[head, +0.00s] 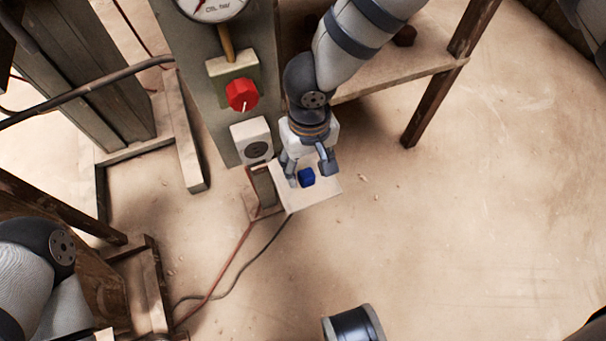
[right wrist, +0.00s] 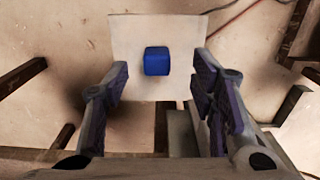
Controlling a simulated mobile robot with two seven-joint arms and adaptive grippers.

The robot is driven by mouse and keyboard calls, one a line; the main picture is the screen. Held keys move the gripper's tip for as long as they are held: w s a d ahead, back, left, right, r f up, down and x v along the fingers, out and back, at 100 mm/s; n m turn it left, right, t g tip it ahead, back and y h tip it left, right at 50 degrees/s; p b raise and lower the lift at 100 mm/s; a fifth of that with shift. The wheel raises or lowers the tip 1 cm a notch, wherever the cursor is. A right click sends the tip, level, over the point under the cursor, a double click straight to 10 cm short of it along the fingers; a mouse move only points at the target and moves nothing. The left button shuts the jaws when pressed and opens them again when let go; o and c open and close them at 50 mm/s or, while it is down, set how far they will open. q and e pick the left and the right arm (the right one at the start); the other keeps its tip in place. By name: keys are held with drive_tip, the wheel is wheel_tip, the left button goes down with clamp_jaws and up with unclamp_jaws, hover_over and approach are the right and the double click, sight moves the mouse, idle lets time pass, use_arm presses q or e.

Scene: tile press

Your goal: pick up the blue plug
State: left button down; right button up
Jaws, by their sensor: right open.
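The blue plug (head: 307,177) sits on a small pale shelf (head: 322,192) in the head view. It also shows in the right wrist view as a blue block (right wrist: 156,61) on the same pale surface (right wrist: 185,30). My right gripper (head: 309,178) is open, with its fingers around the plug's place in the head view. In the right wrist view the fingers (right wrist: 160,85) stand wide apart, and the plug lies beyond their tips, between their lines. No contact shows. The left gripper is not visible; only part of my left arm shows at the lower left.
A grey-green post beside the shelf carries a socket box (head: 250,141), a red knob (head: 242,94) and a round gauge (head: 212,6). A wooden table (head: 400,70) stands behind my right arm. Cables (head: 228,268) hang below the shelf. The floor at right is mostly clear.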

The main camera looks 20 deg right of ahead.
sight(308, 178)
wheel_tip(308, 178, down, 6)
drive_tip(key=shift+w+d+b, duration=0.15)
drive_tip(key=shift+b, duration=0.9)
drive_tip(key=shift+r, duration=0.1)
clamp_jaws()
